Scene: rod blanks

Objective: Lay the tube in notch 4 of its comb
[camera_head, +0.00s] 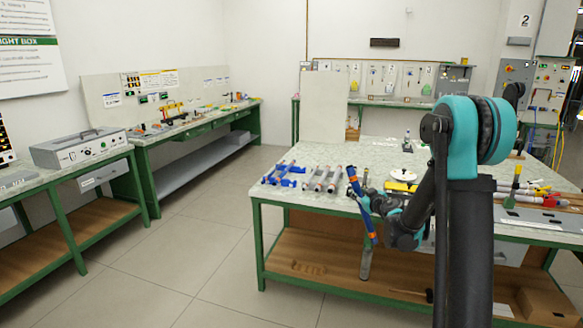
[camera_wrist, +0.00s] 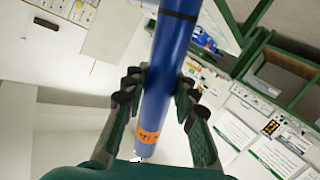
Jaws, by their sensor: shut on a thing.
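My gripper (camera_head: 366,204) is shut on a blue tube (camera_head: 357,187) with orange bands, held in front of the green-framed table's near edge. The tube stands steeply, its lower end below the table top. In the wrist view the tube (camera_wrist: 166,80) runs between both fingers (camera_wrist: 160,97), with a dark band far up and an orange label near the palm. A blue comb-like rack (camera_head: 284,176) lies on the table's left end. Beside it is a grey rack with pale, red-ended tubes (camera_head: 325,178). Single notches and their numbers are too small to tell.
The pale table top (camera_head: 380,153) is clear behind the racks. A white round dish (camera_head: 403,176) stands right of the tube. Red and yellow tools (camera_head: 530,190) lie at the right. A long bench (camera_head: 190,127) lines the left wall.

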